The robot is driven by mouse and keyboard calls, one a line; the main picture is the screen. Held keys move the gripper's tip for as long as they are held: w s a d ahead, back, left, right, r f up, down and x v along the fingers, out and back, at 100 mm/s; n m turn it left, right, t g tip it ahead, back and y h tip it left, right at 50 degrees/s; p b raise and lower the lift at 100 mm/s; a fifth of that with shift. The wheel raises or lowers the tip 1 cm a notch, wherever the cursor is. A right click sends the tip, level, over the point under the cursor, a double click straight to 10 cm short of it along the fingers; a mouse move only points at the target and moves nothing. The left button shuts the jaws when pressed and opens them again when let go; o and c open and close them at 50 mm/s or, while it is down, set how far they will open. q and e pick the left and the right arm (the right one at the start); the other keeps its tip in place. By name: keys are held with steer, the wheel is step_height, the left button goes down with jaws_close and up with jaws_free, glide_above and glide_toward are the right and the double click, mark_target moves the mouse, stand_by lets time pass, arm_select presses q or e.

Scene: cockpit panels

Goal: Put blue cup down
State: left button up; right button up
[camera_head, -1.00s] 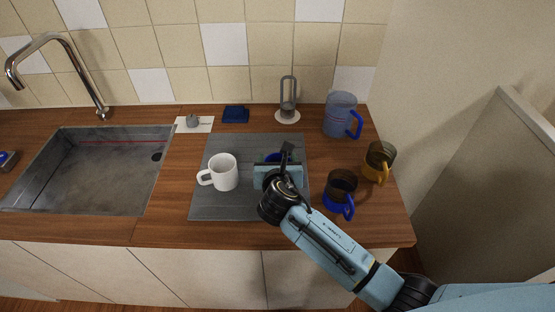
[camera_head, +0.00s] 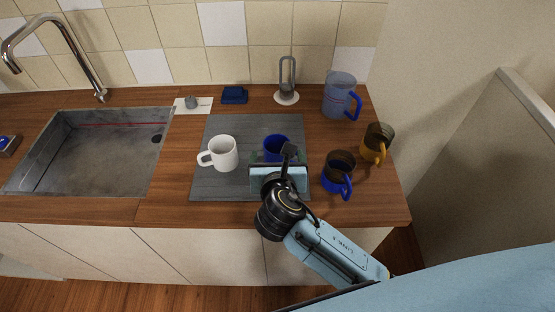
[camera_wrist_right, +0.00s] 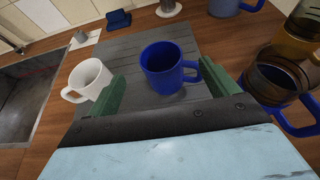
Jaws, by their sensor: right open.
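The blue cup (camera_head: 276,147) stands upright on the grey mat (camera_head: 222,190), to the right of the white mug (camera_head: 222,154). In the right wrist view the blue cup (camera_wrist_right: 166,68) is whole, with its handle to the right. My right gripper (camera_head: 277,162) is just in front of the cup in the head view and hides its lower part. My left gripper is not in view.
A dark glass mug with a blue base (camera_head: 338,176) and an amber mug (camera_head: 376,144) stand right of the mat. A blue-handled jug (camera_head: 340,96), a grey stand (camera_head: 287,83) and a dark blue block (camera_head: 234,95) are behind. The sink (camera_head: 95,150) is at left.

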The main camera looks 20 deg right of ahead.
steer(key=v, duration=0.2)
steer(key=shift+s+a+r, duration=0.1)
steer(key=shift+s, duration=0.15)
steer(key=shift+c, duration=0.5)
stand_by(2.2)
